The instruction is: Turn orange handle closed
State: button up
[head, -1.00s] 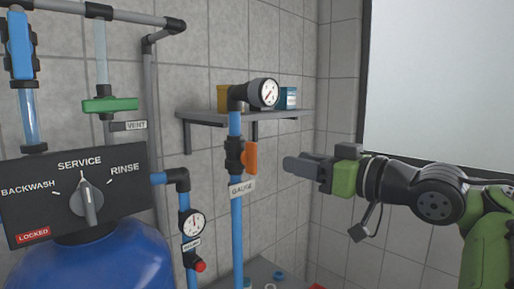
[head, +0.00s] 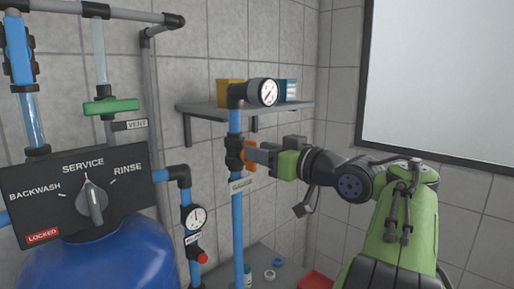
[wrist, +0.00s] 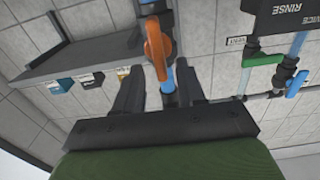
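The fingers are apart, with a gap on both sides of the handle, so the gripper is open. Contact with the handle cannot be made out.
A grey shelf (head: 212,107) with boxes is on the wall behind the pipe. A round gauge (head: 262,92) tops the pipe. A second pipe with a gauge (head: 194,217) and red knob stands left. The control panel (head: 80,192) is further left.

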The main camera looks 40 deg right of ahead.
jog(key=shift+w, duration=1)
jog(key=shift+c, duration=0.3)
jog(key=shift+s, duration=0.1)
grip_shut()
jog(key=shift+m+p, duration=0.3)
jog(key=m+p, duration=0.1)
jog(key=m, duration=0.4)
jog(key=d+f+m+p, duration=0.1)
jog(key=m, duration=0.5)
jog(key=m+p, duration=0.1)
jog(key=m, duration=0.5)
jog(key=shift+d+f, duration=0.35)
jog(key=shift+m, duration=0.3)
